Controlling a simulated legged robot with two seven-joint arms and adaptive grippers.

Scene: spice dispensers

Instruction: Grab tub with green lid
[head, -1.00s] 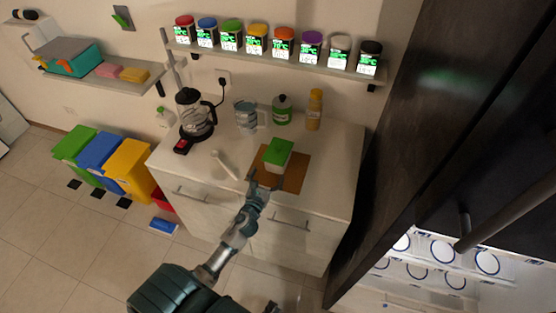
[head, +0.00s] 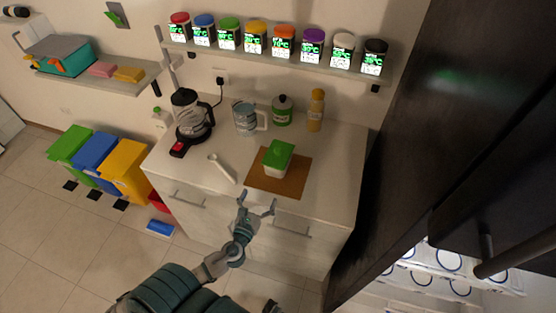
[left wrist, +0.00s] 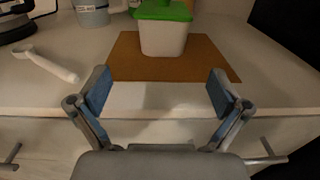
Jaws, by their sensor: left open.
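The tub with green lid (head: 277,159) stands upright on a brown board (head: 291,184) on the white counter. Its body is white; it also shows in the left wrist view (left wrist: 163,34), at the top middle, with its upper part cut off. My left gripper (head: 257,203) is open and empty at the counter's front edge, in front of the tub and apart from it. In the left wrist view the two fingers (left wrist: 159,92) are spread wide, with the counter edge between them and the tub beyond. My right gripper is not clearly seen.
A white scoop-like tool (head: 222,168) lies left of the board. A coffee maker (head: 191,118), a glass jug (head: 246,118), a green bottle (head: 282,110) and a yellow bottle (head: 316,110) stand behind. A shelf of spice jars (head: 254,39) hangs above. A dark cabinet (head: 430,110) is at right.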

